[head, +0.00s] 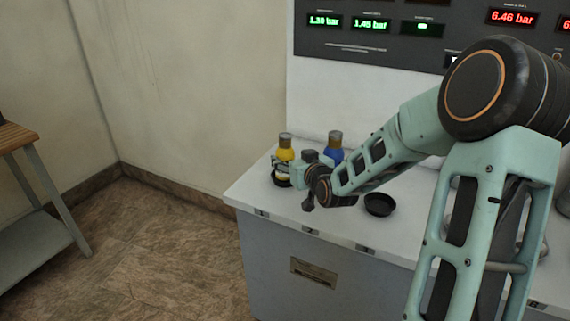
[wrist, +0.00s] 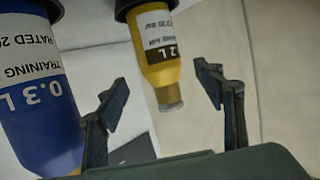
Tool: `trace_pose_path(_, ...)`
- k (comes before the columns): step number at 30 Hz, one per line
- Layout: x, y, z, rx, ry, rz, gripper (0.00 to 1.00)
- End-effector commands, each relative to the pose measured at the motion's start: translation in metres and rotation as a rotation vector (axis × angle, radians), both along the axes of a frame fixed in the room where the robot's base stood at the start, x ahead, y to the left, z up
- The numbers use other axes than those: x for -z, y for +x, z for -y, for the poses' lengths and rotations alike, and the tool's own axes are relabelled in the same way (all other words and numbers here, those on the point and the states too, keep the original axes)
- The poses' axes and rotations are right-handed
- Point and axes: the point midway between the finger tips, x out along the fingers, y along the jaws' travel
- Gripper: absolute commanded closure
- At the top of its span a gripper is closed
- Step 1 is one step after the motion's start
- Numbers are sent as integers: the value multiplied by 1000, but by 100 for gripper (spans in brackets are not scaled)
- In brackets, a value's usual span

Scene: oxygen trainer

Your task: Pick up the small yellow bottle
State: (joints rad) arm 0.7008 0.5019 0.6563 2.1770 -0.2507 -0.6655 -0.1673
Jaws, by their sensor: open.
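In the wrist view the yellow bottle (wrist: 172,74) appears upside down, with a white label and a clear end. My gripper (head: 282,168) is at the yellow bottle in the head view and partly covers it. In the wrist view my gripper (wrist: 163,84) is open, with one finger on each side of the bottle's line. Gaps show between the bottle and both fingers. I cannot tell how deep the bottle sits between them.
A larger blue bottle (head: 334,150) stands just right of the yellow one; it fills the left of the wrist view (wrist: 36,110). A black round dish (head: 380,205) lies further right on the counter (head: 262,196). A panel with lit displays (head: 423,30) is behind. A wooden-topped table (head: 14,137) stands far left.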

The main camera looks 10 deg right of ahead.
Motion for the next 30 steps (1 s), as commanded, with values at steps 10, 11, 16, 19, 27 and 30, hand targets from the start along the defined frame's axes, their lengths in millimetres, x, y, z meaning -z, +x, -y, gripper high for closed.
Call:
trace_pose_path(10, 10, 27, -6, 0, 3, -3, 38)
trace_pose_path(11, 12, 31, -7, 1, 3, -2, 38)
trace_pose_path(16, 17, 50, -10, 1, 2, -2, 38)
trace_pose_path(19, 19, 55, -11, 0, 0, -3, 38)
trace_pose_path(27, 19, 56, -11, 1, -1, -3, 41)
trace_pose_path(30, 19, 56, -11, 1, -1, -3, 52)
